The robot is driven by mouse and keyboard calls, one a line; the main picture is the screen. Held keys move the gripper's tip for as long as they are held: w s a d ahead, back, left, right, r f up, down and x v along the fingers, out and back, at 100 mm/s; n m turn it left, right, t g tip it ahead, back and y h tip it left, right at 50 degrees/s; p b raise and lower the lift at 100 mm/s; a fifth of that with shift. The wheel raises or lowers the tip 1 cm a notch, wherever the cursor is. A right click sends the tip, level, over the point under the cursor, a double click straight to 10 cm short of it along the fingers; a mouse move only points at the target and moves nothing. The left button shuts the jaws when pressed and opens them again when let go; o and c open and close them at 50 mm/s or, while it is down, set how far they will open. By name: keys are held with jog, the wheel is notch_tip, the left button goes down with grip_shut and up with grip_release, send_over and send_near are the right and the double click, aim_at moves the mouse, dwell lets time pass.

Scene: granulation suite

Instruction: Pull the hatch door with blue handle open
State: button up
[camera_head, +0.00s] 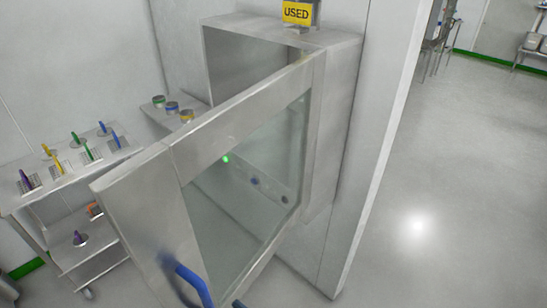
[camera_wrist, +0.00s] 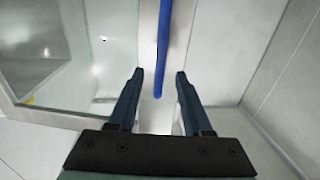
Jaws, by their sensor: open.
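The hatch door (camera_head: 130,190), a metal frame around a glass pane, stands swung out at a wide angle from the steel hatch box (camera_head: 335,110). Its blue handle (camera_head: 192,282) is at the door's lower, near end, cut off by the picture's bottom edge. In the wrist view my gripper (camera_wrist: 159,72) is open. The blue handle (camera_wrist: 163,45) runs down from the top edge, and its end shows between the two fingers, with gaps on both sides. I cannot tell its depth relative to the fingertips. In the head view only a small dark bit at the bottom edge may be my gripper.
A yellow "USED" sign (camera_head: 297,12) is above the hatch box. Left of the door is a steel cart (camera_head: 75,205) with several colored-handled tools. Some small containers (camera_head: 172,107) stand on a shelf behind the door. Open floor (camera_head: 450,190) lies at right beyond the wall.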

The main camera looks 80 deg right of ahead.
jog(key=p+v, duration=0.3)
jog(key=v, duration=0.4)
dwell(0.6)
